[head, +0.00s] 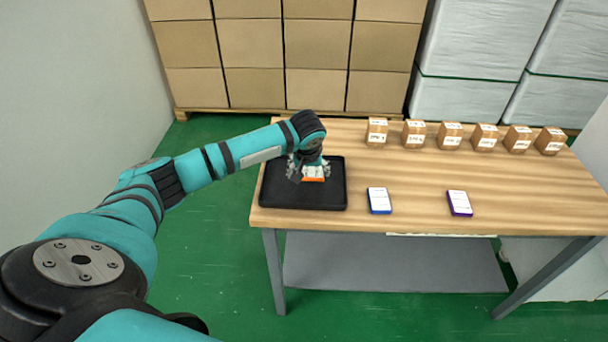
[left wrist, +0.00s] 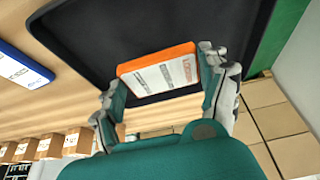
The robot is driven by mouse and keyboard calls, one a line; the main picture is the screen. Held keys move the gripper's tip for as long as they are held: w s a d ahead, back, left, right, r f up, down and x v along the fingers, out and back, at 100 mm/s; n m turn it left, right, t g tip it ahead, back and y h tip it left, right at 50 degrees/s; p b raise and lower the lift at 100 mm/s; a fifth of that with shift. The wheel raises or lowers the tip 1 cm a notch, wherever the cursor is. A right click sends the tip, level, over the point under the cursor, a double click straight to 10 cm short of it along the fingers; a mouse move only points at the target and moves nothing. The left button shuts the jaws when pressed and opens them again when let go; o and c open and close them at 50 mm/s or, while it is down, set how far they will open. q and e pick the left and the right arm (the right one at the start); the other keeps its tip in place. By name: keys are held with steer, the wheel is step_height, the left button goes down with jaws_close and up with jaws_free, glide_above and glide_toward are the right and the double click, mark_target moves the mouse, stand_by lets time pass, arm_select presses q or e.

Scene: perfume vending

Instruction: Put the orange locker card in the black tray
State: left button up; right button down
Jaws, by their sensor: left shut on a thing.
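The orange locker card (head: 314,179) has a white label and orange edges, and it is over the black tray (head: 275,192) on the left end of the table. My left gripper (head: 309,171) is shut on the card, with a finger on either side of it. The left wrist view shows the card (left wrist: 158,75) between the fingers of the gripper (left wrist: 162,84), against the dark floor of the tray (left wrist: 110,35). I cannot tell whether the card touches the tray floor. My right gripper is not in view.
A blue card (head: 379,201) and a purple card (head: 459,203) lie on the wooden table (head: 420,172) right of the tray. Several small brown boxes (head: 450,136) stand along the back edge. Stacked cartons (head: 290,55) are behind the table. The table's middle is clear.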

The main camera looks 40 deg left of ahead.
mark_target(304, 178)
arm_select(q)
steer(key=shift+s+a+f, duration=0.1)
steer(key=shift+s+a, duration=0.05)
steer(key=shift+a, duration=0.55)
steer(key=shift+f+p, duration=0.35)
steer(key=shift+f, duration=1.45)
steer(key=o, duration=1.1)
steer(key=shift+o, duration=0.2)
steer(key=v, duration=1.2)
